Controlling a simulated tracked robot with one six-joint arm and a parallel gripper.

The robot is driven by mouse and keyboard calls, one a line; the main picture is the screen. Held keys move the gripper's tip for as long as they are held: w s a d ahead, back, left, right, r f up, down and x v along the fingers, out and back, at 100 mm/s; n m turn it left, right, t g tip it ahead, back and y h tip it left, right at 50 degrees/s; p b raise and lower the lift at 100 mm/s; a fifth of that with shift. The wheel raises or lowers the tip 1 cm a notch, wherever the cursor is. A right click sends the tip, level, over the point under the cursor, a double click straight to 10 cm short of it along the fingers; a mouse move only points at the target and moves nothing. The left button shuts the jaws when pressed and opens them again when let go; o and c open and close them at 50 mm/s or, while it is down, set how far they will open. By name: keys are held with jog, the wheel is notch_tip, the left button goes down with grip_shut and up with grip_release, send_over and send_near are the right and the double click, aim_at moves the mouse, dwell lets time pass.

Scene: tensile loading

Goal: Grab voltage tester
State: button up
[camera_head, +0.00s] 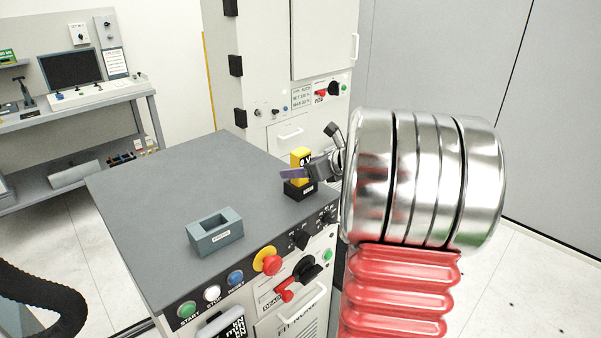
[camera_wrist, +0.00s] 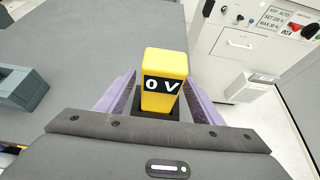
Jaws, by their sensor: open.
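The voltage tester (camera_head: 300,155) is a yellow block standing upright in a small black holder (camera_head: 299,190) on the right part of the grey cabinet top. In the wrist view the yellow tester (camera_wrist: 164,80) shows "0 V" on its face. My gripper (camera_head: 293,172) is at the tester, with purple fingers. In the wrist view the open fingers of my gripper (camera_wrist: 158,95) stand on either side of the tester, with a gap visible.
A grey-blue slotted block (camera_head: 215,233) sits near the front of the cabinet top (camera_head: 165,185). Buttons, including a red one on yellow (camera_head: 267,261), line the front panel. A tall white cabinet (camera_head: 270,60) stands behind. The left of the top is clear.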

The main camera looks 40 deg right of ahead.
aim_at(300, 150)
jog(key=shift+c, duration=0.5)
jog(key=c, duration=1.3)
notch_tip(300, 150, up, 10)
jog(key=shift+r, duration=0.1)
dwell(0.3)
